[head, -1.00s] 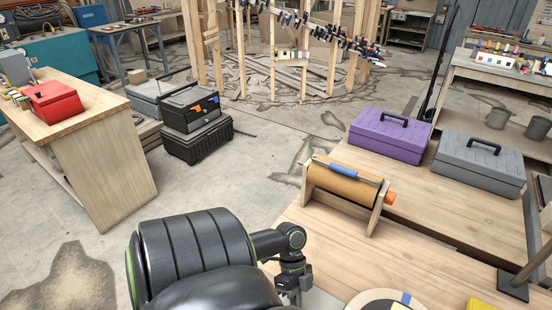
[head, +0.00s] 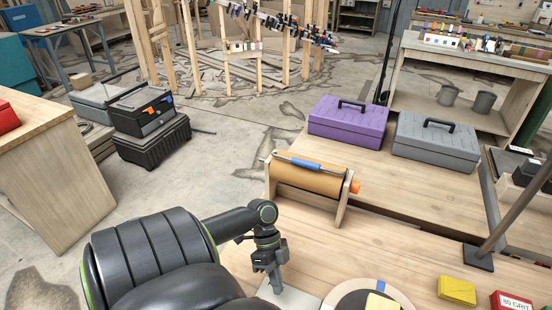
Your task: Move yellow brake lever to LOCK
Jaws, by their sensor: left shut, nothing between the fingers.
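I cannot clearly make out a yellow brake lever or a LOCK mark. A round disc (head: 345,302) with a pale rim and a blue mark is cut off by the bottom edge in the head view. A pale yellow piece (head: 382,302) lies on it; I cannot tell whether it is the lever. My left gripper (head: 275,286) points down over a light plate on the bench, left of the disc. It is shut and empty. My right gripper is not in view.
A roller of brown paper (head: 308,177) in a wooden stand is behind my left gripper. Purple (head: 347,122) and grey (head: 436,143) toolboxes stand farther back. A yellow box (head: 456,290) and a red box (head: 511,301) lie at front right. The wooden bench (head: 400,250) between is clear.

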